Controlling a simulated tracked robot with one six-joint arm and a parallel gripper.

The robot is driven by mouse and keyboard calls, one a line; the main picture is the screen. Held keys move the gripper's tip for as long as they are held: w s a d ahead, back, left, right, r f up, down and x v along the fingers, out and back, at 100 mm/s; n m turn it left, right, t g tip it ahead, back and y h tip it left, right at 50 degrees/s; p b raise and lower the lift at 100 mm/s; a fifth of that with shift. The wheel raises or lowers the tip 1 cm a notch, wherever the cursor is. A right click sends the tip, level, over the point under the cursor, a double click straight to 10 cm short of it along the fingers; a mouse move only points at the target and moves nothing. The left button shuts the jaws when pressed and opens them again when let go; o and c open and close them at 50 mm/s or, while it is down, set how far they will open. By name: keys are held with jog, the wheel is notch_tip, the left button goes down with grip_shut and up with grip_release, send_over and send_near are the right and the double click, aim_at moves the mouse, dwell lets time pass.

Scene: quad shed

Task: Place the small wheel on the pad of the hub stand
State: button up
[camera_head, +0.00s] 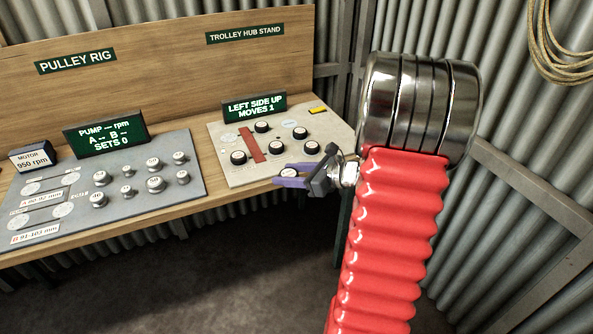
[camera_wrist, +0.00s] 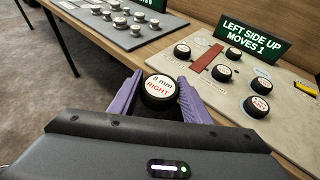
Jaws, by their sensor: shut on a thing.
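My gripper (camera_head: 281,173) has purple fingers, shut on a black wheel with a white face (camera_wrist: 158,88) that reads "8 mm RIGHT" in the wrist view. The wheel is upright in face, label up, at the front edge of the hub stand and apart from its board. The hub stand (camera_head: 325,117) is a pale board with a tilted red bar (camera_head: 250,146) and several similar black wheels, such as one (camera_head: 238,157) left of the bar and one (camera_head: 311,147) to the right. Pale round marks, one (camera_head: 288,123) near the back, lie on it; I cannot tell which is the pad.
A sign (camera_head: 256,107) behind the stand reads "LEFT SIDE UP MOVES 1". A yellow block (camera_head: 318,110) lies at the back right. The pulley rig board (camera_head: 120,205) with several grey pulleys is on the left. Bare wooden bench (camera_head: 222,198) shows between and in front of the boards.

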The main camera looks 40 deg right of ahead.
jog(key=w+a+f+n+g+y, duration=0.1)
jog(key=a+f, duration=0.3)
jog(key=a, duration=0.5)
jog(key=w+a+f+n+g+y, duration=0.2)
jog(key=a+f+n+y, duration=0.1)
jog(key=a, duration=0.6)
jog(key=w+a+f+n+g+y, duration=0.1)
jog(key=a+f, duration=0.4)
jog(key=a, duration=0.5)
jog(key=shift+w+f+n+g+y, duration=0.2)
jog(key=shift+f+n+g+y, duration=0.15)
jog(key=shift+n+y, duration=0.5)
